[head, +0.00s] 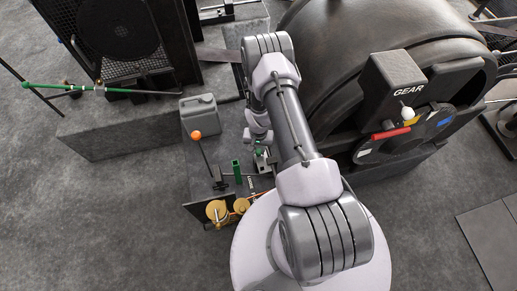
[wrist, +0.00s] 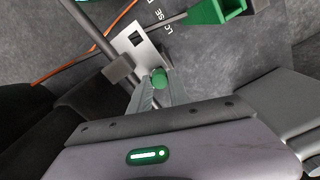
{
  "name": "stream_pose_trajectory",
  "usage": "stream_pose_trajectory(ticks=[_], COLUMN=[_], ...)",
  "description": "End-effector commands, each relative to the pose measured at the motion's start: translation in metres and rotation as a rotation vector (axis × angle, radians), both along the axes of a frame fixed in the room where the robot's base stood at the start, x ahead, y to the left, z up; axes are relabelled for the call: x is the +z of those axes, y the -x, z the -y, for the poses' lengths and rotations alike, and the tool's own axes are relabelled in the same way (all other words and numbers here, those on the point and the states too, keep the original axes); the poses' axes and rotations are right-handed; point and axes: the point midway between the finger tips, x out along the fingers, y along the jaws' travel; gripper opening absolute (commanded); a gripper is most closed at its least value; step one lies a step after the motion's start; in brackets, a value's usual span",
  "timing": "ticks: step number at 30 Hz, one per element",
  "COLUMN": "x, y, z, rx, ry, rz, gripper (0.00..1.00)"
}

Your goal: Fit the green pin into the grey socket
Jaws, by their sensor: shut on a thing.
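The green pin (wrist: 159,78) shows its rounded green end between the fingertips of my gripper (wrist: 158,90) in the wrist view. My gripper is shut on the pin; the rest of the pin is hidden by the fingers. A light grey plate with a dark square hole (wrist: 149,54), which looks like the grey socket, lies just beyond the fingertips. The pin appears beside the hole, not in it; its height above the plate cannot be told. In the head view my arm reaches down to the bench and largely hides this spot.
A green open box (head: 237,172) stands near my gripper. The large dark GEAR machine (head: 395,75) stands close on the right.

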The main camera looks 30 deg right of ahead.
Motion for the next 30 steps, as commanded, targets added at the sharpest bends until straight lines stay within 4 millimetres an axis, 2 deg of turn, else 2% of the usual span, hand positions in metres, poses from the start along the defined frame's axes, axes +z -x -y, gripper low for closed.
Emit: stream_pose_trajectory(ticks=[12, 13, 16, 26, 30], x=[-0.011, -0.011, -0.010, -0.007, 0.017], y=[0.000, 0.000, 0.000, 0.000, -0.001], z=[0.000, 0.000, 0.000, 0.000, 0.000], rx=[0.000, 0.000, 0.000, 0.000, 0.000], ry=[0.000, 0.000, 0.000, 0.000, 0.000], rz=[0.000, 0.000, 0.000, 0.000, 0.001], gripper=[0.00, 0.28, 0.48, 0.48, 0.48])
